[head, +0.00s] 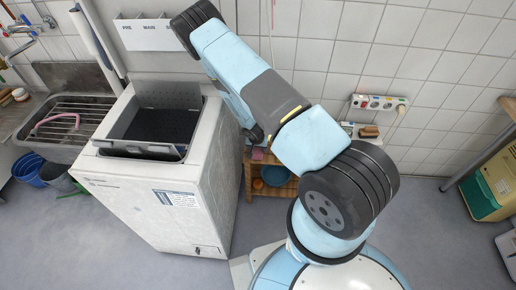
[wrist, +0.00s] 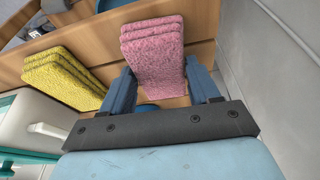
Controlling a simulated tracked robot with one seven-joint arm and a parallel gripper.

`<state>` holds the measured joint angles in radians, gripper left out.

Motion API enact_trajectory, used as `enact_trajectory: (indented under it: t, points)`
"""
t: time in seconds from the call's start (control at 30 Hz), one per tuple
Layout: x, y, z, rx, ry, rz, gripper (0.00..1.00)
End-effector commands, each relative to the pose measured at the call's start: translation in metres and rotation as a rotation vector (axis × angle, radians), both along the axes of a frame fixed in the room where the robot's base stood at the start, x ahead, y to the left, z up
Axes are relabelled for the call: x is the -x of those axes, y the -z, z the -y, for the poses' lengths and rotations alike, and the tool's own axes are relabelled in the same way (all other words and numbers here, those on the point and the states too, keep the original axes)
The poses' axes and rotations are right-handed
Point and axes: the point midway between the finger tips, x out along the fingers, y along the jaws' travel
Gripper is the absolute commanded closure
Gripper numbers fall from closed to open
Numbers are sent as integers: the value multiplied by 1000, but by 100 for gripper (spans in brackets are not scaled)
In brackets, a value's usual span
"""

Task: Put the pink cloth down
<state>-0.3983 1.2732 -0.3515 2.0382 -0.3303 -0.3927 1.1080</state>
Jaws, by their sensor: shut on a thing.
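A folded pink cloth (wrist: 153,52) is between the two blue fingers of my gripper (wrist: 166,88) in the wrist view, and the gripper is shut on it. Behind and around it is a wooden shelf (wrist: 100,42), also seen in the head view (head: 284,189) beside the washing machine. I cannot tell whether the cloth touches the shelf. In the head view my arm hides most of the gripper and the cloth.
A folded yellow cloth (wrist: 64,78) lies left of the pink one. A white and green container (wrist: 30,118) is at the lower left of the wrist view. The top-loading washing machine (head: 150,205) stands left of the shelf, its lid open.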

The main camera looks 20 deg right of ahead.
Motion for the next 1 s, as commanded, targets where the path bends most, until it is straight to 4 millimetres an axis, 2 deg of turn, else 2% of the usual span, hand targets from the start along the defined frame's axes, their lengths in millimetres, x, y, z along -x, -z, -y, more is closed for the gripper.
enact_trajectory:
  t: [0.03,0.07,0.3,0.73,1.0]
  points:
    - [2,2,0,0,-1,-3,68]
    - [2,2,0,0,-1,-3,37]
    - [1,1,-1,0,-2,-3,14]
    - [2,6,-1,2,-5,-3,14]
    - [14,-30,-6,-1,-1,-2,14]
